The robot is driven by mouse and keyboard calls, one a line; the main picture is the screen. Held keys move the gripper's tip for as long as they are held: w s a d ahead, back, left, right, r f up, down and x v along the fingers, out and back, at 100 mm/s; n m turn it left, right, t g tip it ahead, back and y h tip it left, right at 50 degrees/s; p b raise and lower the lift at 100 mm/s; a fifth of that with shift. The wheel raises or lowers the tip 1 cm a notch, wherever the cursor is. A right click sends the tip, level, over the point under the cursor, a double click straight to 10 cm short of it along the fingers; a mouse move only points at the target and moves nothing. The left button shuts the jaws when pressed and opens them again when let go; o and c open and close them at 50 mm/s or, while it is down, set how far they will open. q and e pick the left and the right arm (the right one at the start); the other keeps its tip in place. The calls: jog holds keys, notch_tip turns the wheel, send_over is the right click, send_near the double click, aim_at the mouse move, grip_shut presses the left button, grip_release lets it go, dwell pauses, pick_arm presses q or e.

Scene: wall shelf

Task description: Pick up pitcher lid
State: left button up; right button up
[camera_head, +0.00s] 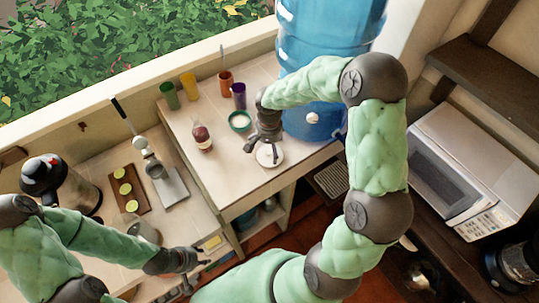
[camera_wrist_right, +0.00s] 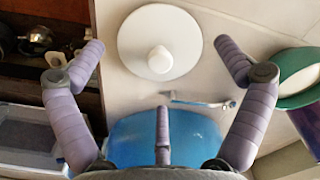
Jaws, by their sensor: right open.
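The pitcher lid (camera_head: 269,157) is a round white disc with a knob on top. It lies on the light counter by the blue water bottle. In the right wrist view the lid (camera_wrist_right: 140,40) is ahead, between and beyond my spread fingers. My right gripper (camera_head: 263,143) is open and empty, pointing down just above the lid; its fingers (camera_wrist_right: 159,44) appear on either side of the lid, with no clear contact. My left gripper (camera_head: 198,260) is low over the lower counter's right edge; whether its fingers are open is unclear.
A green-rimmed bowl (camera_head: 240,122) and a dark red bottle (camera_head: 201,136) are near the lid. Coloured cups (camera_head: 189,86) stand behind. The big water bottle (camera_head: 328,35), with its tap and handle, is close to my right gripper. The counter's front edge is near the lid.

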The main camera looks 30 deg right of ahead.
aim_at(270, 151)
notch_tip(270, 151, down, 4)
jog(key=shift+w+d+r, duration=0.1)
jog(key=shift+d+r, duration=0.05)
jog(key=shift+r, duration=0.05)
jog(key=c, duration=0.6)
jog(key=shift+c, duration=0.2)
jog(key=shift+r, duration=0.15)
